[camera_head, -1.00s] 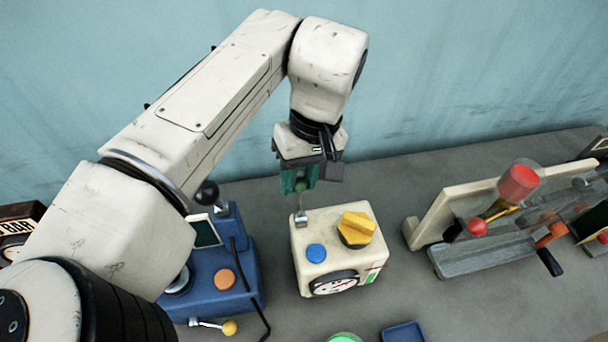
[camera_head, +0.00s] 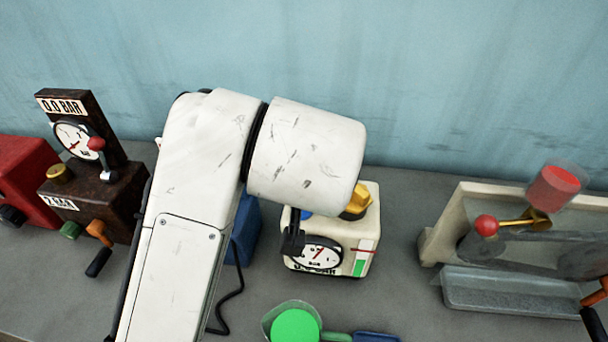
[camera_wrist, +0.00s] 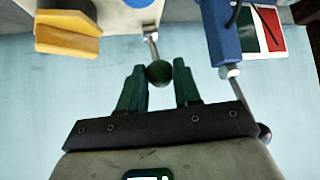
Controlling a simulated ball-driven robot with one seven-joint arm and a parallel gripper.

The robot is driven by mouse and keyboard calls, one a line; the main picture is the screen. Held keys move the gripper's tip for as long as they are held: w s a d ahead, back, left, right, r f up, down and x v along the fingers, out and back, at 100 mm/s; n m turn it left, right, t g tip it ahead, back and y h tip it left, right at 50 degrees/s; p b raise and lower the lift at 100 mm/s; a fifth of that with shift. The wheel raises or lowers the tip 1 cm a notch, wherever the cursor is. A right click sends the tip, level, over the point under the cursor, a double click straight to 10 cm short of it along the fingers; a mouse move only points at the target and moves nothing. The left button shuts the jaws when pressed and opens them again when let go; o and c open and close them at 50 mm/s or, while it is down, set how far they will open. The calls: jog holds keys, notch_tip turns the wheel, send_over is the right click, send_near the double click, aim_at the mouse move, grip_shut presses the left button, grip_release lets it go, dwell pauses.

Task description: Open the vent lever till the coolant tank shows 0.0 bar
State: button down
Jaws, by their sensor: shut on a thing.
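The cream box (camera_head: 333,225) with a round dial (camera_head: 315,253), a yellow knob (camera_head: 357,201) and a green strip looks like the coolant tank. A small label under its dial seems to read 0.0 BAR, but part of it is hard to make out. In the wrist view a metal lever (camera_wrist: 153,47) with a dark green ball (camera_wrist: 158,72) sticks out from the box beside the blue button. My gripper (camera_wrist: 160,76) is shut on this ball, one green finger on each side.
A blue device (camera_head: 244,228) stands close left of the cream box, mostly behind my arm. A brown gauge box (camera_head: 92,190) marked 0.0 BAR and a red box (camera_head: 22,180) stand at left. A green cup (camera_head: 296,322) lies in front. A cream rack (camera_head: 460,215) stands right.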

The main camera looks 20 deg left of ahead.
jog(key=shift+s+d+f+t+y+b, duration=0.1)
jog(key=shift+s+f+t+y+b, duration=0.1)
jog(key=shift+s+f+t+b, duration=0.65)
jog(key=shift+s+d+f+t+y+b, duration=0.15)
jog(key=shift+t+b, duration=0.3)
jog(key=shift+b, duration=0.8)
jog(key=c, duration=0.8)
grip_release()
jog(key=v, duration=1)
jog(key=shift+s+d+r, duration=0.15)
jog(key=shift+s+d, duration=0.05)
jog(key=shift+s, duration=0.1)
